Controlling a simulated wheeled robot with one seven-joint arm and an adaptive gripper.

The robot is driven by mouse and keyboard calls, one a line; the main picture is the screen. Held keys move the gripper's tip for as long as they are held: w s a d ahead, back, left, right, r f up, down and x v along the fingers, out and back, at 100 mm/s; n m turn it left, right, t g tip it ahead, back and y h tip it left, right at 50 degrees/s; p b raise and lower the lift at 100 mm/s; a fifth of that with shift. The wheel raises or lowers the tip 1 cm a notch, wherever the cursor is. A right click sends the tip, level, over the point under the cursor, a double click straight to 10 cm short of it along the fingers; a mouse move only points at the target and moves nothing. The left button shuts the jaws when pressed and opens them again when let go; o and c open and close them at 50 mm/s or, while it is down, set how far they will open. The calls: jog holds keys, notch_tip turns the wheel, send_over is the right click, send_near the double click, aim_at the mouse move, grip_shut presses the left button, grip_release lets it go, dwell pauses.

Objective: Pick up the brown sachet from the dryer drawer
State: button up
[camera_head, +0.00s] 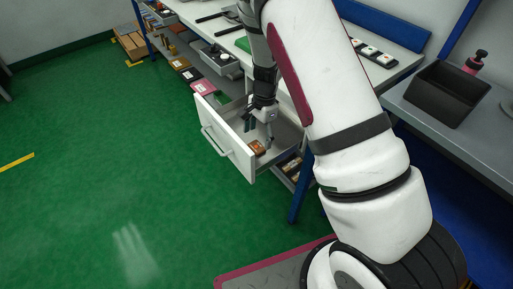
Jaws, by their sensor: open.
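The dryer drawer (222,142) is a white-fronted drawer pulled out from under the workbench. A small brown sachet (257,147) lies on its floor near the front corner. My gripper (258,128) points down into the drawer, open, just above and behind the sachet. Whether a fingertip touches the sachet cannot be told at this size.
A shelf with small boxes (202,87) and another open drawer (220,60) lie farther back. A black bin (447,93) and a red pump bottle (475,62) stand on the right bench.

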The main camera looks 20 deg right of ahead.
aim_at(257, 146)
jog(key=f, duration=0.4)
jog(key=shift+a+f, duration=0.1)
jog(key=shift+a, duration=0.15)
jog(key=c, duration=1.2)
